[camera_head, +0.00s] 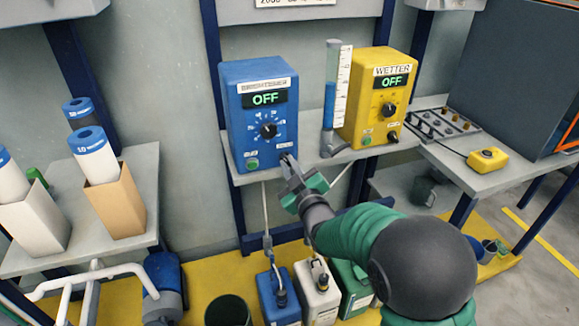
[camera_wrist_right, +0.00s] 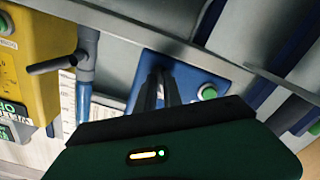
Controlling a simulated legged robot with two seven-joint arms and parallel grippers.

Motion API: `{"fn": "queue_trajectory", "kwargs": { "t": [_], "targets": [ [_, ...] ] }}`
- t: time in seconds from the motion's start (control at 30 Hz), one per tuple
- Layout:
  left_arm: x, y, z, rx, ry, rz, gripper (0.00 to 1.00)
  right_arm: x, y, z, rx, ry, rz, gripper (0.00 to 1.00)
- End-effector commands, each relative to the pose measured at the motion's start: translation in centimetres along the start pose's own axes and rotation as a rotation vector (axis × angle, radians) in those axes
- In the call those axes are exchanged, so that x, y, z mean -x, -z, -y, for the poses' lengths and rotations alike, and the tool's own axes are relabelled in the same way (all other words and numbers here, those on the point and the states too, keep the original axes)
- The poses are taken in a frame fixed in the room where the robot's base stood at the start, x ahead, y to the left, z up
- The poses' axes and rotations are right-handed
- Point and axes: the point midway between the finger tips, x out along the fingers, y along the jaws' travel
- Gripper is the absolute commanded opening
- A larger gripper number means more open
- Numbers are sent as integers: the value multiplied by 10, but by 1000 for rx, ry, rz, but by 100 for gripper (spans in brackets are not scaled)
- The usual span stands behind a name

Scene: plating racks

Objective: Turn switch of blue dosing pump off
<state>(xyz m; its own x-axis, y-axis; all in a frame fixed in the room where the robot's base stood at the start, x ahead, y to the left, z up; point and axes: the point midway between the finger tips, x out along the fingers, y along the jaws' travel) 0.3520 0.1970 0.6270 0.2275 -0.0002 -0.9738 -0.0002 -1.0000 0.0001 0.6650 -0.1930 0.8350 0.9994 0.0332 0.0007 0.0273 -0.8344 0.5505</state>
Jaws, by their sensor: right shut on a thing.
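The blue dosing pump (camera_head: 245,110) stands on the grey shelf, and its display (camera_head: 265,98) reads OFF in green. It has a round dial (camera_head: 268,130) in the middle and a green button (camera_head: 253,163) at lower left. My right gripper (camera_head: 288,162) reaches its lower right corner, where the fingers are shut on the small switch and mostly hide it. In the right wrist view, the fingers (camera_wrist_right: 158,88) meet the blue pump face (camera_wrist_right: 183,75), with the green button (camera_wrist_right: 208,92) beside them. My left gripper is out of view.
Below the shelf are a blue canister (camera_head: 278,300) and a white canister (camera_head: 318,295). A yellow pendant (camera_head: 487,160) lies on the right bench.

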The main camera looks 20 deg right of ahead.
Motion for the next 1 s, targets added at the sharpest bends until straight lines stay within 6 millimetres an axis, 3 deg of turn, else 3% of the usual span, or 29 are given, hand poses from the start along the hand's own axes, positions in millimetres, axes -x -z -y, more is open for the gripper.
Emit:
{"fn": "queue_trajectory", "kwargs": {
  "t": [0.6, 0.63, 0.77, 1.0],
  "targets": [
    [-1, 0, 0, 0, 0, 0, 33, 1, -4, 5, 46, 11, 10, 0],
    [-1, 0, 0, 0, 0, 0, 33, 1, -4, 5, 46, 11, 10, 13],
    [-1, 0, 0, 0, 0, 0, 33, 1, -3, 4, 45, 8, 7, 30],
    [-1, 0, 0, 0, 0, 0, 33, 0, -2, 2, 44, 4, 4, 33]
  ]
}}
